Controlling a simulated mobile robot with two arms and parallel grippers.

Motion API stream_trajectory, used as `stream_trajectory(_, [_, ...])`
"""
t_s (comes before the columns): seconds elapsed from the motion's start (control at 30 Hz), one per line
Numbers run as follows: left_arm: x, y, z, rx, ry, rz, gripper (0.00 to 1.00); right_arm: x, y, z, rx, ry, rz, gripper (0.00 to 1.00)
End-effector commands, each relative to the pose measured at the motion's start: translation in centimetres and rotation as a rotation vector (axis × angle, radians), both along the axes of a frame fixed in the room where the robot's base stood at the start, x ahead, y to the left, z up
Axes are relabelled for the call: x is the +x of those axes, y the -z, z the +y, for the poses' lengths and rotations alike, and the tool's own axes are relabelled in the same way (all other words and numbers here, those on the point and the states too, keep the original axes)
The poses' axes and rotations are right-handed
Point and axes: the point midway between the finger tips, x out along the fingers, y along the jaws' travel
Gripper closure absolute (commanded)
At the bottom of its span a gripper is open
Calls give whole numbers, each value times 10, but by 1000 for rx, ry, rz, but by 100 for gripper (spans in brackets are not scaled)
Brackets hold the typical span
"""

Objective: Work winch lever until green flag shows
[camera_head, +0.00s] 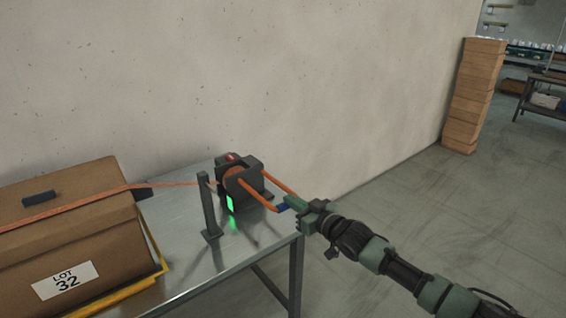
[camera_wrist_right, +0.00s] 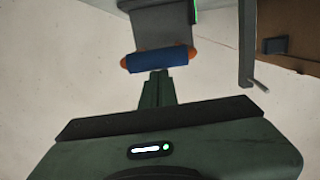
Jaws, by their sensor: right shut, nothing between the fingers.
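The winch (camera_head: 242,182) is a dark grey block on the metal table. A bright green flag (camera_head: 229,203) shows on its front, with a green reflection on the table top. The lever (camera_head: 262,197) has orange arms that reach out toward the right, and a blue grip (camera_head: 282,207) at their end. My right gripper (camera_head: 292,203) is shut and empty, with its tips right at the blue grip. In the right wrist view the shut fingers (camera_wrist_right: 158,77) end just at the blue grip (camera_wrist_right: 160,60); I cannot tell whether they touch. My left gripper is out of view.
An orange strap (camera_head: 85,200) runs over a brown "LOT 32" box (camera_head: 80,235) to the winch. A dark post (camera_head: 208,205) stands on the table (camera_head: 205,262) left of the winch. The wall is close behind. A stack of cartons (camera_head: 473,95) stands far right; floor between is clear.

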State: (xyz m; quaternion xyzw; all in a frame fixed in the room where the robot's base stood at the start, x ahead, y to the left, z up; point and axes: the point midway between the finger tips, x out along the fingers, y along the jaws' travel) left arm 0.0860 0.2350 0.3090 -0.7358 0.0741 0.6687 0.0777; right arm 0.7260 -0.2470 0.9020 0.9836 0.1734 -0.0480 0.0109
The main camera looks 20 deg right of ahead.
Motion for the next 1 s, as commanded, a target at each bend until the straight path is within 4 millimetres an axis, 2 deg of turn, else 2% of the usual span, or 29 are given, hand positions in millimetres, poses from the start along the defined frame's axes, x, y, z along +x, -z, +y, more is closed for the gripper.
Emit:
stream_trajectory(0.03, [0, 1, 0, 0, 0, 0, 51, -6, 25, 0, -13, 4, 46, 100])
stream_trajectory(0.17, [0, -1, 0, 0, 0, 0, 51, -5, 23, 0, -13, 4, 45, 100])
stream_trajectory(0.27, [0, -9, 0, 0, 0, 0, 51, -4, 12, 1, -11, 4, 41, 100])
stream_trajectory(0.37, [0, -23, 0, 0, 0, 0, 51, -3, -7, 3, -9, 3, 33, 100])
stream_trajectory(0.5, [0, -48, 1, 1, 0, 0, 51, 1, -46, 6, -3, 3, 8, 100])
stream_trajectory(0.57, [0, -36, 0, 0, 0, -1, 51, -13, -27, 1, -5, 3, 14, 100])
stream_trajectory(0.6, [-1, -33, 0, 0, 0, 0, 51, -22, -24, -3, -5, 3, 12, 100])
stream_trajectory(0.8, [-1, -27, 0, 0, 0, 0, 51, -59, -16, -17, -4, 3, 5, 100])
stream_trajectory(1.0, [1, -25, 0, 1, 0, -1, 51, -81, -12, -25, -2, 3, 0, 100])
